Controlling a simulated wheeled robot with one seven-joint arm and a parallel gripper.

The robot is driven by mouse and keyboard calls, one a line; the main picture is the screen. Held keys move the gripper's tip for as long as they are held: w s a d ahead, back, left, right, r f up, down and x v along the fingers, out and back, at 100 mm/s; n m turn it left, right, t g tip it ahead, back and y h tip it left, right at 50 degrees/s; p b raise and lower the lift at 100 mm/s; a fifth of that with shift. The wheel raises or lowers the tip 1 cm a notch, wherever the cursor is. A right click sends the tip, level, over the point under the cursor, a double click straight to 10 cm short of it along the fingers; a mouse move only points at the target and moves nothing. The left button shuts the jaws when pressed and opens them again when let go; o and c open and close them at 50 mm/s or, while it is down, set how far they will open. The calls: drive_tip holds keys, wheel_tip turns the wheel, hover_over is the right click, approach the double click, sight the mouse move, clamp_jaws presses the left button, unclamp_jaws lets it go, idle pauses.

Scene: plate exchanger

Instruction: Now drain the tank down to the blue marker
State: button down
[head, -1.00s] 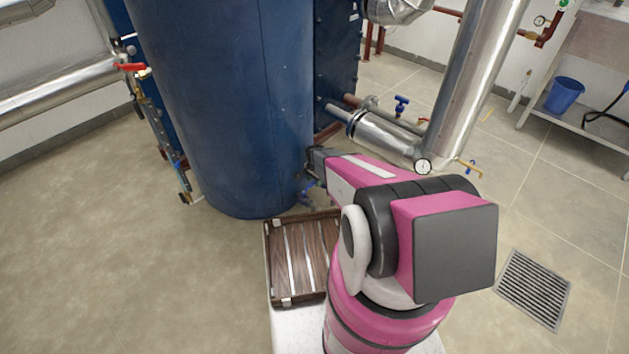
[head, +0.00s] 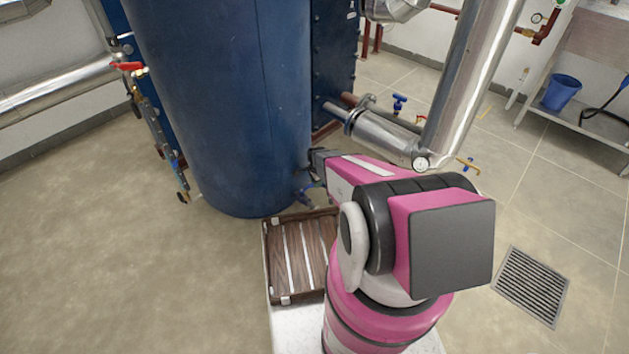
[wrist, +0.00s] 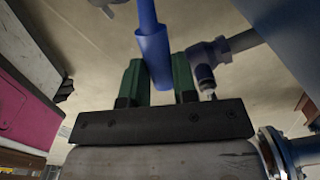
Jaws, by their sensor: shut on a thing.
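The tall dark blue tank (head: 225,100) stands at centre-left in the head view. A slim gauge assembly runs down its left side, with a red handle (head: 128,66) at the top and a small blue piece (head: 177,163) low on it. This blue piece may be the marker; the liquid level is too small to read. A drain valve (head: 306,192) sits low at the tank's right. In the wrist view, my gripper (wrist: 157,75) has its green fingers on either side of a blue handle (wrist: 153,40), shut on it. A grey-blue outlet elbow (wrist: 212,55) is just right of the fingers.
A brown slatted crate (head: 297,255) lies below the tank's outlet, left of my arm. Insulated metal pipes (head: 385,133) with a dial gauge are close at right. A floor grate (head: 531,285) and a blue bucket (head: 561,92) are further right. Floor at left is clear.

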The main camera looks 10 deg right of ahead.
drive_tip(key=shift+s, duration=0.15)
drive_tip(key=c, duration=0.9)
unclamp_jaws()
drive_tip(key=shift+r, duration=0.1)
wheel_tip(320, 180, up, 11)
drive_tip(key=shift+f, duration=0.2)
